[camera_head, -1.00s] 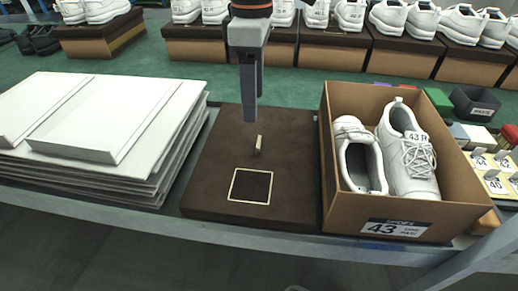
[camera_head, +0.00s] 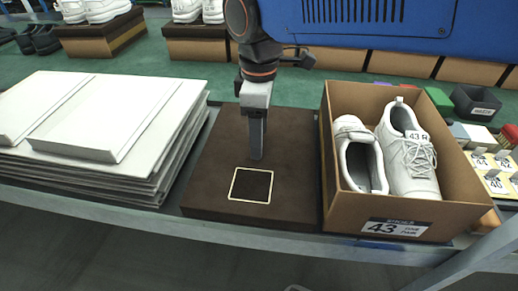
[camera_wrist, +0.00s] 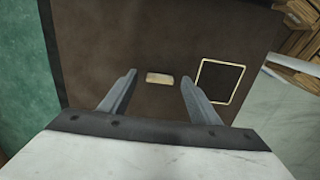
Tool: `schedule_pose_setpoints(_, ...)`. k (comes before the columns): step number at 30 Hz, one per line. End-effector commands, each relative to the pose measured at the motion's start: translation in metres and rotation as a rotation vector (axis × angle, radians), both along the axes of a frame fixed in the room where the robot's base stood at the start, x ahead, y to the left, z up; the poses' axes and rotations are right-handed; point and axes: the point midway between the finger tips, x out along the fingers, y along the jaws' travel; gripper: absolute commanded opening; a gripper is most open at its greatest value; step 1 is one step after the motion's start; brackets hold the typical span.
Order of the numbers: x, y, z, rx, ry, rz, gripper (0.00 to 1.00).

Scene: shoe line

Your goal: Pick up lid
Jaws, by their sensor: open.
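The lid appears to be the flat dark brown slab (camera_head: 212,178) at the middle of the bench, with a pale square outline printed near its front. A small tan grip block (camera_wrist: 160,78) stands on it; the head view hides the block behind my gripper. My gripper (camera_head: 257,154) points down over the slab, just behind the outline. In the wrist view my gripper (camera_wrist: 159,80) is open, its two fingers on either side of the block with gaps on both sides. The brown slab also fills much of the wrist view (camera_wrist: 120,35).
Small bins and number tags (camera_head: 490,165) sit far right.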

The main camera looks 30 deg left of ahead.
Motion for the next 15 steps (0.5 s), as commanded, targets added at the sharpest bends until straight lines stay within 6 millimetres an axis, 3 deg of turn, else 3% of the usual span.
schedule_pose_setpoints(6, -0.0001, 0.0001, -0.0007, 0.0, 0.0, 0.0, 0.56)
schedule_pose_setpoints(13, -0.0002, 0.0002, -0.0006, 0.0, 0.0, 0.0, 0.01)
schedule_pose_setpoints(15, -0.0002, 0.0002, -0.0005, 0.0, 0.0, 0.0, 0.0)
